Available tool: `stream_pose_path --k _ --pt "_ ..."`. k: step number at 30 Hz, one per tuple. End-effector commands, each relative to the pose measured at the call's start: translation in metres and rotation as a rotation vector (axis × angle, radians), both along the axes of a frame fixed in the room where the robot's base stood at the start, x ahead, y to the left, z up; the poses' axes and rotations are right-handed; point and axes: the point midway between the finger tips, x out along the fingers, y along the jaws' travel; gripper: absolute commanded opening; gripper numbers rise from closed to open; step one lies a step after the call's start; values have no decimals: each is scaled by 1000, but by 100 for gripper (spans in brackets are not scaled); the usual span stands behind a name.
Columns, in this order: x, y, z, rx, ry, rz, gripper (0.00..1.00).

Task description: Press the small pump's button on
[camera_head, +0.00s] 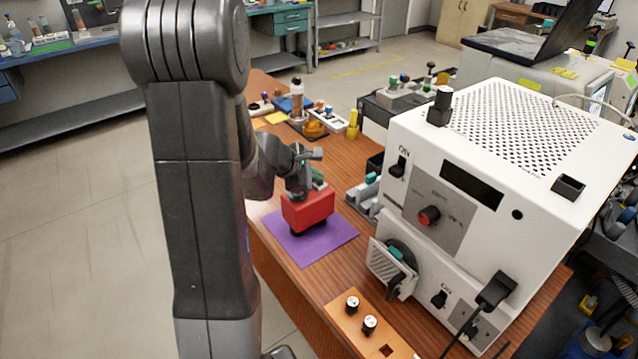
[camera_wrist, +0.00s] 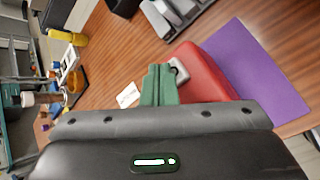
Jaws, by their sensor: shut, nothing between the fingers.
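The small pump appears to be the red box (camera_head: 308,209) on the purple mat (camera_head: 330,242) near the table's left edge. The red box also shows in the wrist view (camera_wrist: 208,75). My gripper (camera_head: 319,178) is over the top of the box in the head view. In the wrist view, the green fingers of my gripper (camera_wrist: 158,76) are together and empty, beside a small light-grey part (camera_wrist: 179,70) at the box's edge. I cannot tell whether they touch it. That part may be the button, and its state is unclear.
A large white machine (camera_head: 510,150) with knobs and switches stands right of the pump. A wooden block with vials (camera_head: 338,312) lies in front. Grey blocks (camera_head: 362,195) sit between pump and machine. Bottles and small items (camera_head: 297,100) stand behind.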

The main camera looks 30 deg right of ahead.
Motion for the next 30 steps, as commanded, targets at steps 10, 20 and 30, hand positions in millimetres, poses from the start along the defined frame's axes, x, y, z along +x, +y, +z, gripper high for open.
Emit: stream_pose_path --k 10,20,30 --pt "0 0 -4 0 0 0 0" --pt "0 0 -8 0 0 0 0" --pt "0 0 -10 1 1 1 0"
